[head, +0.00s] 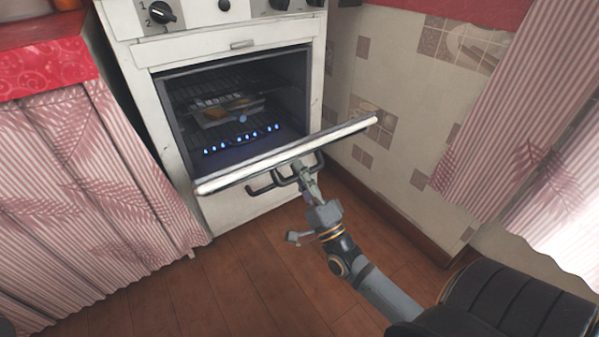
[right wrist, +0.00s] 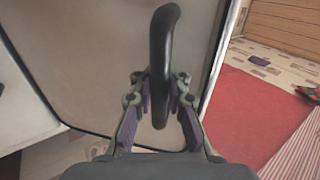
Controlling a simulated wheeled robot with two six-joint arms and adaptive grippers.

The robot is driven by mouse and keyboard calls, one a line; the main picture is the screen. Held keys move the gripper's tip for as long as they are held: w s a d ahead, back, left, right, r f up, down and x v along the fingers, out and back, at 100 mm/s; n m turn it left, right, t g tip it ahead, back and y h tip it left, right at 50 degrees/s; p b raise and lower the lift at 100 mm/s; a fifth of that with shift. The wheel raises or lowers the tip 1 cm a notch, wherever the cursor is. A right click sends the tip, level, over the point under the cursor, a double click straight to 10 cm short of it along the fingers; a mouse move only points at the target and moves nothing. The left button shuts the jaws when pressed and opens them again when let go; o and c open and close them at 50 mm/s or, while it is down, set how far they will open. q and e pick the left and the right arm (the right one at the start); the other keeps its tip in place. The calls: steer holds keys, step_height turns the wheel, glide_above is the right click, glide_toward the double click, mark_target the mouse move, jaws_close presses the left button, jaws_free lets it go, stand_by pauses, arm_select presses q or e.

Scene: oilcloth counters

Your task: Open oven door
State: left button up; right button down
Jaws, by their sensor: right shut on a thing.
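The white oven (head: 258,207) stands at the back with its door (head: 290,153) swung partly down. The cavity shows a row of blue flames, wire racks and a tray (head: 226,110) with food on it. My right gripper (head: 302,174) is at the black door handle (head: 262,188), on the outer side of the door. In the right wrist view the handle (right wrist: 160,60) runs between the two fingers (right wrist: 158,105), and they are shut on it. My left gripper is in neither view.
Counters with pink striped curtains stand on the left (head: 75,185) and right (head: 500,110). A tiled wall (head: 400,85) is close on the oven's right. The wooden floor (head: 215,295) before the oven is clear apart from my right arm above it.

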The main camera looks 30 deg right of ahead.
steer(key=shift+r, duration=0.15)
steer(key=c, duration=1.3)
jaws_free()
steer(key=shift+s, duration=0.1)
